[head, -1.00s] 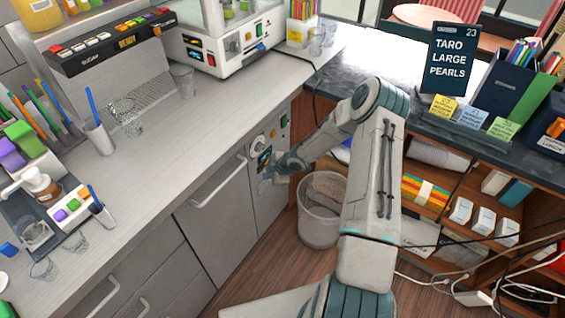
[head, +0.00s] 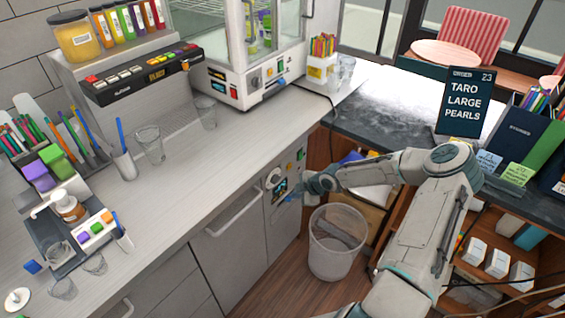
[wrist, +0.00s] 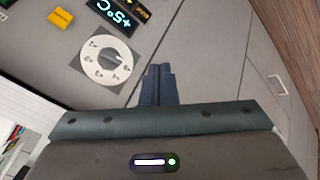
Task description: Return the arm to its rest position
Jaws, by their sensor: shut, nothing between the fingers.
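My gripper (head: 292,193) is in front of the lower cabinet's control panel (head: 282,188), at the end of my arm reaching in from the right. In the wrist view my gripper (wrist: 157,72) has its two dark fingers together with nothing between them. Beyond the fingertips are a round white dial (wrist: 107,64), a lit display (wrist: 115,13) and a yellow button (wrist: 61,18). I cannot tell from the views whether the fingers touch the panel.
A clear bin (head: 337,242) stands on the wooden floor just below my forearm. The dark counter (head: 385,108) and shelves with white boxes (head: 497,263) lie close to my arm on the right. The light counter (head: 210,150) holds glasses, a dispenser and a sealing machine (head: 250,60).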

